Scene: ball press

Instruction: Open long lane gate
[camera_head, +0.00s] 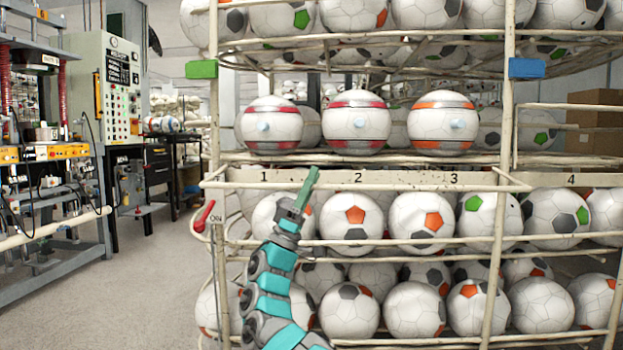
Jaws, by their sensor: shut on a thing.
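My gripper (294,214) is at the end of my turquoise arm, in front of the ball rack. It appears shut on a green bar (307,187), which tilts up and to the right. The bar overlaps the rail numbered 1 to 4 (405,179), between 1 and 2. I cannot tell whether the bar is fixed to the rack or which part is the long lane gate. A green block (201,69) sits on the left post and a blue block (526,68) on the right post.
White and coloured soccer balls (423,221) fill the rack's wire shelves. Three striped balls (360,122) stand above the numbered rail. Machines (50,150) stand far left, with clear floor (150,290) between.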

